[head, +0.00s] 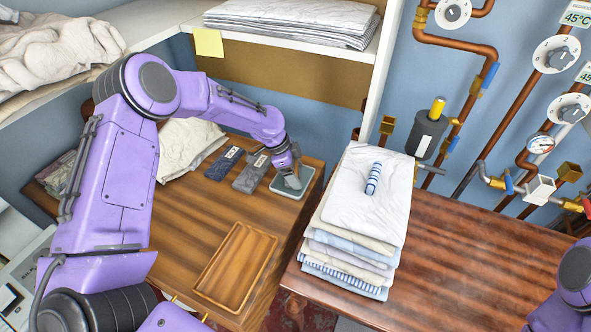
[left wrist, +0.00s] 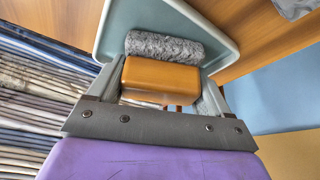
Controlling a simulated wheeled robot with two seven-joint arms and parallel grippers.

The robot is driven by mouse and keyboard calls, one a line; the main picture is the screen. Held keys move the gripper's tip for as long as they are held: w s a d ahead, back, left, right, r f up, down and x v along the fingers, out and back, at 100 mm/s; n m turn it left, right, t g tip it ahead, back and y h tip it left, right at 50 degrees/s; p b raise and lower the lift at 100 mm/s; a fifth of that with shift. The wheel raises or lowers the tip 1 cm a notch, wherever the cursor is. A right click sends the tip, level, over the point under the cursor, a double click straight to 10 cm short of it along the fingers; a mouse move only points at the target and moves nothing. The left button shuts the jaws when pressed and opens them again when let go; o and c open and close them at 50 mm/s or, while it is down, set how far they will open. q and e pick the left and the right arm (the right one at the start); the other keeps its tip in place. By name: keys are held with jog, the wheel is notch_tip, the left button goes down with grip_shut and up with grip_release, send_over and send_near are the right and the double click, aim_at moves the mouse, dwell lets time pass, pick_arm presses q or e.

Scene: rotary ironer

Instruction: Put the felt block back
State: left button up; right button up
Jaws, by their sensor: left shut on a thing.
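The felt block (left wrist: 162,75) shows in the left wrist view as an orange-brown wooden body with a fuzzy grey felt part along its far side. My left gripper (left wrist: 160,92) is shut on the wooden body, one finger on each side. Beyond the felt is a pale grey-blue tray (left wrist: 112,33) with a light rim. In the head view my left gripper (head: 291,178) is over this small tray (head: 303,189) on the wooden table, and it hides most of the block. I cannot tell whether the felt touches the tray. My right gripper is out of view.
An empty wooden tray (head: 236,266) is nearer me. A tall stack of folded linen (head: 352,225) with a striped roll (head: 374,178) stands to the right. A shelf (head: 290,43) hangs above, behind.

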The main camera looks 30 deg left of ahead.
pick_arm(q)
jog(key=o, duration=0.7)
jog(key=shift+f, duration=0.15)
jog(key=shift+c, duration=0.2)
jog(key=shift+r, duration=0.45)
jog(key=b+v, duration=0.1)
jog(key=v, duration=1)
jog(key=shift+r+b, duration=0.25)
jog(key=shift+b, duration=0.15)
jog(key=shift+a, duration=0.15)
